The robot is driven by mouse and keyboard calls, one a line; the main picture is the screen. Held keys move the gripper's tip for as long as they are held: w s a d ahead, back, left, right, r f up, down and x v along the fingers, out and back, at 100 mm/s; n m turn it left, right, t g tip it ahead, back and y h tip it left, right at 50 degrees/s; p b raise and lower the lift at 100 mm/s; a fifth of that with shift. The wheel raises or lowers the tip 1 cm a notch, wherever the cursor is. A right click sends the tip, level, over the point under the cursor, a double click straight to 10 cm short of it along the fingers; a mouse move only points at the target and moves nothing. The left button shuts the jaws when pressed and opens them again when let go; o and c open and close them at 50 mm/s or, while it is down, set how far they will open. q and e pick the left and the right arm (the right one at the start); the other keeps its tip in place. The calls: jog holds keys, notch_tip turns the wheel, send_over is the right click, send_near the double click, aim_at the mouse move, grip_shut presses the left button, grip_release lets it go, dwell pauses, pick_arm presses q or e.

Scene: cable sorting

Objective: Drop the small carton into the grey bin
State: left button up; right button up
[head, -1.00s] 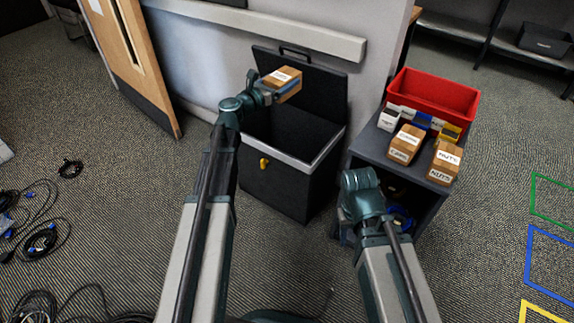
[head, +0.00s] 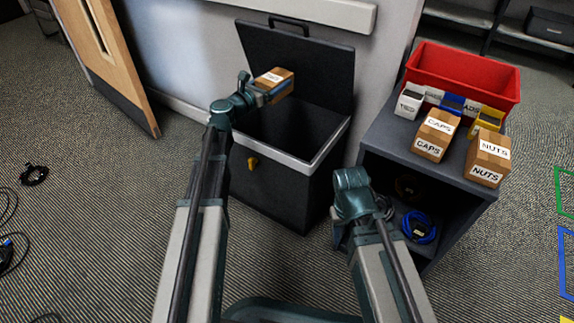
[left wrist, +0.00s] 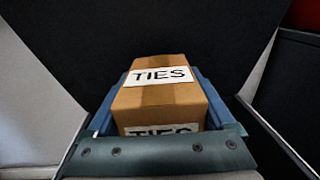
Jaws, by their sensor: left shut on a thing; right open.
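The small carton (head: 274,79) is brown with a white label, and in the left wrist view (left wrist: 165,95) the label reads TIES. My left gripper (head: 275,88) is shut on it, its blue fingers on either side. It holds the carton above the open bin, in front of the raised lid. The bin (head: 268,185) is dark grey with a pale rim and a yellow latch, and its dark inside shows below the carton. My right gripper (head: 380,207) is low between the bin and the shelf unit, its fingers mostly hidden by its own wrist.
A grey shelf unit (head: 388,140) stands right of the bin. On it are a CAPS carton (head: 435,135), a NUTS carton (head: 488,160), a red tray (head: 462,82) and small labelled boxes. A blue cable coil (head: 419,228) lies inside. A wooden door (head: 107,60) is at left.

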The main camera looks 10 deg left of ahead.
pick_arm(q)
jog(key=shift+w+a+f, duration=0.15)
jog(key=shift+a+f, duration=0.2)
jog(key=shift+f, duration=0.15)
jog(key=shift+w, duration=0.1)
notch_tip(320, 180, down, 6)
jog(key=b, duration=0.6)
jog(key=shift+r, duration=0.1)
pick_arm(e)
notch_tip(320, 180, down, 7)
jog(key=shift+w, duration=0.15)
jog(key=shift+r, duration=0.1)
pick_arm(q)
jog(key=o, duration=1.2)
send_over(248, 137)
